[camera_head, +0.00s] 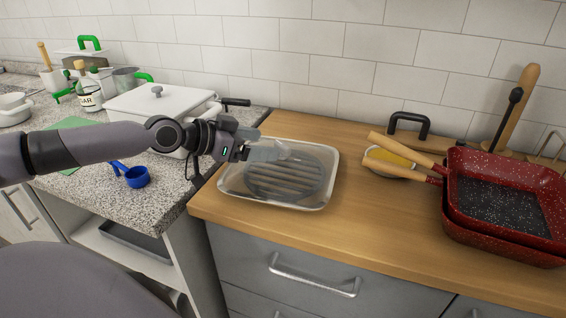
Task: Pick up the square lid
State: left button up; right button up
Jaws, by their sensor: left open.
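The white pot (190,126) on the speckled counter has a white squarish lid (140,101) with a grey knob. A squarish piece with a green handle (90,41) lies at the far left back. I cannot tell for certain which lid the task names. My left gripper (272,151) is open and empty, to the right of the white pot. It is over the back left part of a clear rectangular dish (322,199). My right gripper is not in view.
Red speckled square pans (508,235) with wooden handles fill the right of the wooden counter (370,215). A black handle (410,122) stands behind. A blue scoop (137,177) and a bottle (88,92) are at left. Bare wood lies between dish and pans.

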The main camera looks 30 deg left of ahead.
aim_at(279, 146)
pick_arm(q)
jog(key=shift+w+d+f, duration=0.1)
jog(key=shift+w+d, duration=0.1)
jog(key=shift+w, duration=0.25)
jog(key=p+x, duration=0.1)
jog(key=x, duration=0.2)
jog(key=shift+a+p, duration=0.1)
jog(key=shift+p, duration=0.2)
jog(key=shift+w+d+f, duration=0.25)
jog(key=shift+w+f, duration=0.15)
jog(key=shift+w, duration=0.1)
grip_shut()
jog(key=shift+r, duration=0.15)
